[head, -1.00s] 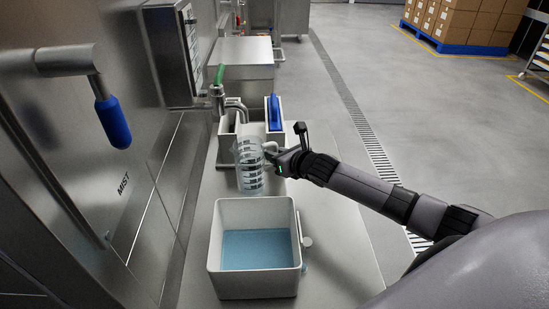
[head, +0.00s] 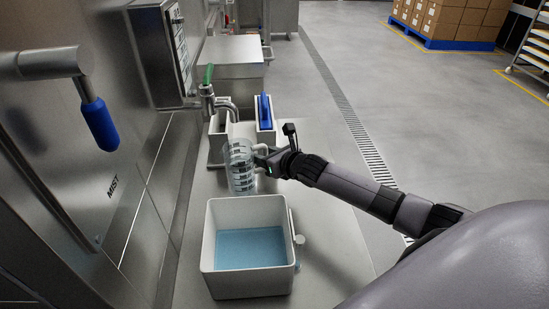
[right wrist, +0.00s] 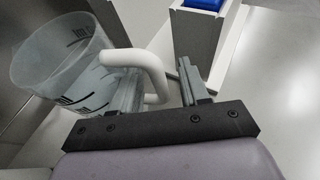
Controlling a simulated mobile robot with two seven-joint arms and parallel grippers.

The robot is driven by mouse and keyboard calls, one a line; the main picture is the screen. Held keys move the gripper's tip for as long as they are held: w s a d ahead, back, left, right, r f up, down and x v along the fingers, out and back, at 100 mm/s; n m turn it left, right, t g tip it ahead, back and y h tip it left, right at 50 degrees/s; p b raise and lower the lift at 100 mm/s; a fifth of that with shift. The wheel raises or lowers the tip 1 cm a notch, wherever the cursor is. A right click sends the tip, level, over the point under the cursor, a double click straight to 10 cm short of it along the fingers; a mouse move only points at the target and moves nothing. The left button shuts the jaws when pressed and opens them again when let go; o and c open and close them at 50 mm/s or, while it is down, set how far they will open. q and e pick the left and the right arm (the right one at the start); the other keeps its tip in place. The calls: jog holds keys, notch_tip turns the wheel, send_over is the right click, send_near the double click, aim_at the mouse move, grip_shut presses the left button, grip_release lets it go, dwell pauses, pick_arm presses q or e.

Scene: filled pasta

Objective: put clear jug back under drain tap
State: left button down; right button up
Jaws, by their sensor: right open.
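The clear jug (head: 241,172), with dark graduation marks, stands upright just nearer to me than the drain tap (head: 208,90), which has a green handle and a bent metal spout (head: 231,108). Its white handle faces right. My right gripper (head: 262,160) is at the handle side of the jug. In the right wrist view the jug (right wrist: 55,60) is at the left, and its white handle (right wrist: 145,60) reaches between the fingers of my open right gripper (right wrist: 163,88). The jug's base contact with the bench is hard to tell. My left gripper is out of view.
A white tub (head: 208,240) of blue liquid stands close in front of the jug. A white holder with a blue item (head: 265,110) is behind the gripper. The steel machine wall (head: 130,150) bounds the left. Bench right of the tub (head: 335,250) is clear.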

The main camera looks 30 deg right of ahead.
jog(key=p+v, duration=0.1)
jog(key=v, duration=1.1)
jog(key=shift+f, duration=0.1)
jog(key=shift+s, duration=0.1)
dwell(0.3)
